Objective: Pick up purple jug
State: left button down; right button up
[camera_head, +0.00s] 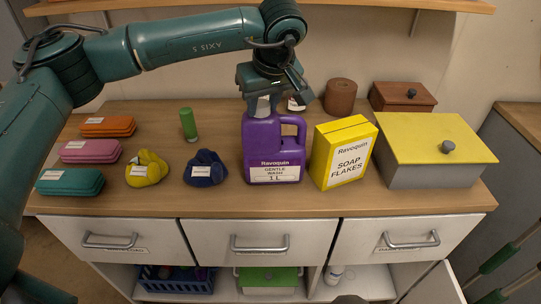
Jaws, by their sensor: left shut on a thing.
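The purple jug (258,150) stands upright at the middle of the wooden counter (320,204), its label facing me and its handle on the right. My left gripper (263,100) comes down from above and is shut on the jug's top, at the pale cap or neck. The jaws partly hide that top. The jug's base appears to be at counter level; I cannot tell whether it is lifted. My right gripper is not in view.
A yellow soap flakes box (342,152) stands close to the jug's right. A blue cloth bundle (205,169) and a green tube (188,125) are to its left. A yellow-lidded grey box (433,150) fills the right end. A shelf (150,5) runs above.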

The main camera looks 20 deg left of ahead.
pick_arm(q)
jog(key=shift+w+r, duration=0.1)
jog(key=shift+r, duration=0.05)
jog(key=shift+r, duration=0.1)
